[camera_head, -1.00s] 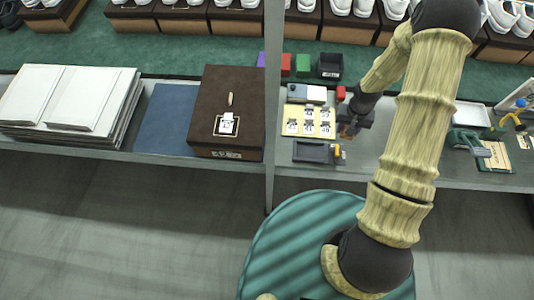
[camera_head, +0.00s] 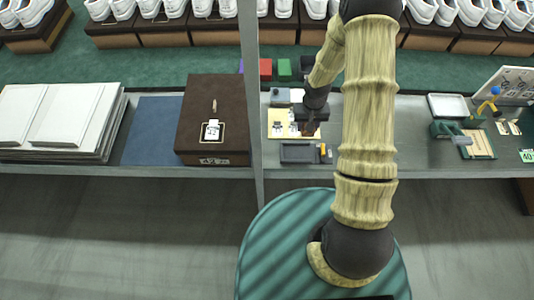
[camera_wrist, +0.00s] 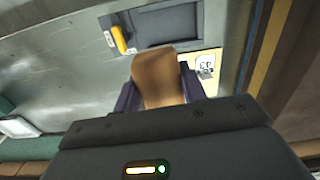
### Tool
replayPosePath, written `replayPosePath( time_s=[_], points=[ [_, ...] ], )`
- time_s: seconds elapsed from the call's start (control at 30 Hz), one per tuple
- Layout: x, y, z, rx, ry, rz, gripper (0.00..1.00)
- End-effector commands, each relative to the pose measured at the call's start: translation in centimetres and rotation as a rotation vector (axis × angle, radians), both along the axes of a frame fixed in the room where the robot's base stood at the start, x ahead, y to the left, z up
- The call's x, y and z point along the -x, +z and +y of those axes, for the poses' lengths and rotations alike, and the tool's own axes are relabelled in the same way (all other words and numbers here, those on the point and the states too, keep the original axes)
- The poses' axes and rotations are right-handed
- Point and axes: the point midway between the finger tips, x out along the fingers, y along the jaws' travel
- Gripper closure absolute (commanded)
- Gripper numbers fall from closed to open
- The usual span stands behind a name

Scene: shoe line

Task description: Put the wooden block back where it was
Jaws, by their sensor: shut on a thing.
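In the wrist view my gripper (camera_wrist: 160,90) is shut on the wooden block (camera_wrist: 158,76), a plain brown piece upright between the two dark fingers. In the head view my gripper (camera_head: 311,127) is over the right part of a pale yellow card with small printed pictures (camera_head: 279,124), behind a dark tray (camera_head: 296,154). The block is too small or too hidden to make out there. The tray, with a yellow-orange item (camera_wrist: 119,40) beside it, also shows in the wrist view (camera_wrist: 160,25). I cannot tell whether the block touches the card.
A brown box (camera_head: 210,110) stands left of a grey post (camera_head: 250,90). Red (camera_head: 265,69) and green (camera_head: 284,69) blocks lie behind the card. A green clamp-like tool (camera_head: 446,129) and a white tray (camera_head: 448,106) are to the right. Bare bench (camera_head: 410,125) lies between.

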Motion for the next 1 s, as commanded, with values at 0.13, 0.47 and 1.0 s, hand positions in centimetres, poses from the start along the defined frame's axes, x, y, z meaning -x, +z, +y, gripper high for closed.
replayPosePath(
  time_s=[0.13,0.47,1.0],
  points=[
    [-0.1,-0.4,0.5,0.0,0.071,-0.002,0.77],
    [-0.3,-1.5,3.8,0.002,0.6,-0.004,0.77],
    [0.6,-2.9,9.9,0.003,1.619,-0.002,0.77]
  ],
)
